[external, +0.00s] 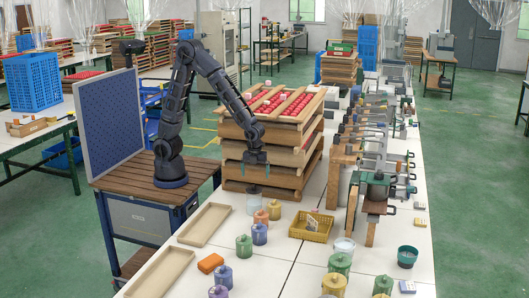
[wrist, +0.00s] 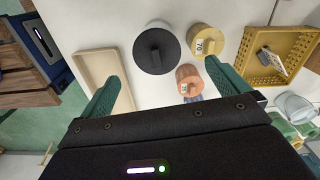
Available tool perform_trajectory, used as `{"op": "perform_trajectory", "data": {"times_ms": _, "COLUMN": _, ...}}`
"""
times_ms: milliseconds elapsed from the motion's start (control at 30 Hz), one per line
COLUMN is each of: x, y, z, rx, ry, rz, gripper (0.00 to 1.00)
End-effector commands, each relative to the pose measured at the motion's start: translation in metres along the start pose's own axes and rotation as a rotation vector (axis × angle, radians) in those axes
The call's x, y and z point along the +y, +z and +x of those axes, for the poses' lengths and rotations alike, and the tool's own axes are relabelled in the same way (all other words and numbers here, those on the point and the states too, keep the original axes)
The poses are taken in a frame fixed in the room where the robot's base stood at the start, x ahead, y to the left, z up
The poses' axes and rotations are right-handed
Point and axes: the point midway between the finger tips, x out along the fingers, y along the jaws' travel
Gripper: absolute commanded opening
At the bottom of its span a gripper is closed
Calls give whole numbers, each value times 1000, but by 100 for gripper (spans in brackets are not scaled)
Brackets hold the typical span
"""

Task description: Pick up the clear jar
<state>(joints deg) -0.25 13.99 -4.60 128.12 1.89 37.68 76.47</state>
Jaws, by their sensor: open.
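A clear jar (external: 253,205) with a dark lid stands on the white table, beside an orange jar (external: 260,216) and a yellow jar (external: 274,210). In the wrist view its round dark lid (wrist: 156,48) with a raised knob hides the glass below. My gripper (external: 254,170) is above this jar, open and empty, apart from the lid. In the wrist view my gripper (wrist: 162,73) has its two green fingers spread wide, with the lid just beyond the gap. A second clear vessel (external: 344,246) stands farther right; whether it has a lid is unclear.
Stacked wooden trays (external: 235,155) rise close behind my gripper. A yellow basket (external: 311,238) stands right of the jars, and beige trays (external: 205,224) lie left. Several coloured jars, including a green one (external: 243,246), stand nearer the front. Clamps and blocks line the right side.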

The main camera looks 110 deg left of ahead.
Motion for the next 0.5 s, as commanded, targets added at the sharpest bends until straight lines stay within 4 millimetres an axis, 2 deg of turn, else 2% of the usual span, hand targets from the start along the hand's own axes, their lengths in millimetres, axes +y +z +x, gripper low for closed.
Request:
{"op": "perform_trajectory", "data": {"times_ms": 167, "x": -1, "y": -1, "z": 15, "rx": -1, "ry": 8, "rz": 17, "gripper": 100}}
{"op": "perform_trajectory", "data": {"times_ms": 400, "x": 0, "y": -1, "z": 48, "rx": -1, "ry": 8, "rz": 15, "gripper": 100}}
{"op": "perform_trajectory", "data": {"times_ms": 500, "x": 0, "y": -1, "z": 57, "rx": 0, "ry": 7, "rz": 15, "gripper": 100}}
